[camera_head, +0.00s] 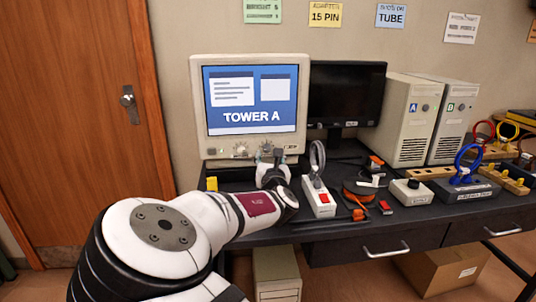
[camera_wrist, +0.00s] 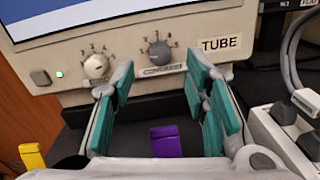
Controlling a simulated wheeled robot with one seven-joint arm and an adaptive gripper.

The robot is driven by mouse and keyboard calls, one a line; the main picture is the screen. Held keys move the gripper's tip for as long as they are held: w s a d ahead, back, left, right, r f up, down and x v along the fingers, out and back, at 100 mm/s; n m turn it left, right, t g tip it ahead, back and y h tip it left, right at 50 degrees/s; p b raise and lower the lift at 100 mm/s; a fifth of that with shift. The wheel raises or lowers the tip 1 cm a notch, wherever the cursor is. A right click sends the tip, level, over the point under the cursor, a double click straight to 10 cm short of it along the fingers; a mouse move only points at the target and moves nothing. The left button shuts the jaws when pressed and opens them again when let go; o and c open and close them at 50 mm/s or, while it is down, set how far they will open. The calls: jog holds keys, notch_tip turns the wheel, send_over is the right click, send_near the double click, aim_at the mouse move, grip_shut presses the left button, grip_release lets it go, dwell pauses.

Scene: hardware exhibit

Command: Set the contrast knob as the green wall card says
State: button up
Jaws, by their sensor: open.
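The beige monitor (camera_head: 250,105) shows "TOWER A" on its screen. On its lower front are a pale knob (camera_wrist: 96,66) and, to its right, a dark grey knob (camera_wrist: 159,53), each with numbers around it. A small label under the dark knob seems to read "CONTRAST", but it is blurred. My gripper (camera_wrist: 160,75) is open in front of the monitor, its teal pads either side of the dark knob in the picture; contact cannot be told. The green wall card (camera_head: 263,11) is cut off at the top, and its small text is hard to read.
A purple block (camera_wrist: 165,140) lies on the dark desk below my fingers. A white power strip (camera_head: 319,197) with a red switch stands right of my gripper. A dark monitor (camera_head: 346,95) and beige towers (camera_head: 408,120) stand further right. A wooden door (camera_head: 70,120) is at left.

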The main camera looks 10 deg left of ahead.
aim_at(267, 149)
jog(key=shift+b+x, duration=0.3)
jog(key=shift+x, duration=2.2)
grip_shut()
